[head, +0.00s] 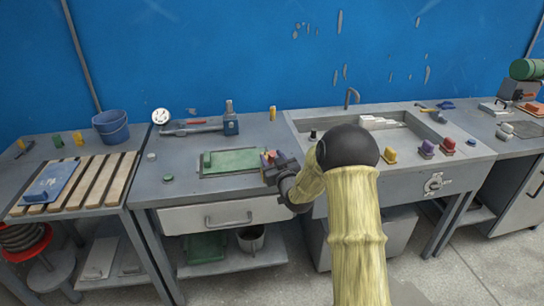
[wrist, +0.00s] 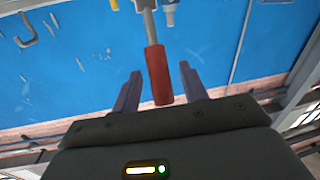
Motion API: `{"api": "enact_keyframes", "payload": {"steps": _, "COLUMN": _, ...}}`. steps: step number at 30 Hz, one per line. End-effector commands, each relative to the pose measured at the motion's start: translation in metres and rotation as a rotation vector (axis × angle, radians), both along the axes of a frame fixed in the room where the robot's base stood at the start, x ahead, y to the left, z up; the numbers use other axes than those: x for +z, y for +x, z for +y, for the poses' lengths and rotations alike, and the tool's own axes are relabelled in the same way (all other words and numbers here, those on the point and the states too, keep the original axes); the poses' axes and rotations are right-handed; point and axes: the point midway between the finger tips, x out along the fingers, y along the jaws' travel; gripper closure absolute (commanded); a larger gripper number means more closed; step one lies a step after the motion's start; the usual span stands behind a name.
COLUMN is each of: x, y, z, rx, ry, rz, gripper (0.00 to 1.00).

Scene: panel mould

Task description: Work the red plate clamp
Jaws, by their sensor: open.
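In the wrist view the red clamp handle (wrist: 158,75) is a red cylinder on a grey rod. It shows between the two fingers of my gripper (wrist: 159,68), with a gap on each side; whether it lies fully at their depth I cannot tell. The fingers are apart, not closed on it. In the head view my gripper (head: 272,160) is at the right end of the green panel (head: 237,161) on the middle bench. The gripper hides most of the clamp there, so its base and plate contact cannot be made out.
A blue bucket (head: 111,126) and a slatted rack (head: 103,182) are on the left bench. A grey-blue tool (head: 230,123) lies behind the panel. A sink unit (head: 300,121) stands right, with yellow, purple and red pieces on its front edge. The bench left of the panel is mostly clear.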

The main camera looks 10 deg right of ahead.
Motion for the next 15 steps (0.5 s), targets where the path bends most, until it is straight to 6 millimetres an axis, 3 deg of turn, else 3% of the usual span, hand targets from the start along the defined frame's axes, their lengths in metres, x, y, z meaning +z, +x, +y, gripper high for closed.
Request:
{"api": "enact_keyframes", "payload": {"steps": 11, "x": -0.0002, "y": 0.0078, "z": 0.0016, "rx": 0.0, "ry": 0.001, "rz": 0.001, "gripper": 0.57}}
{"api": "enact_keyframes", "payload": {"steps": 15, "x": -0.0001, "y": 0.0076, "z": 0.0016, "rx": 0.0, "ry": 0.0, "rz": 0.0, "gripper": 0.8}}
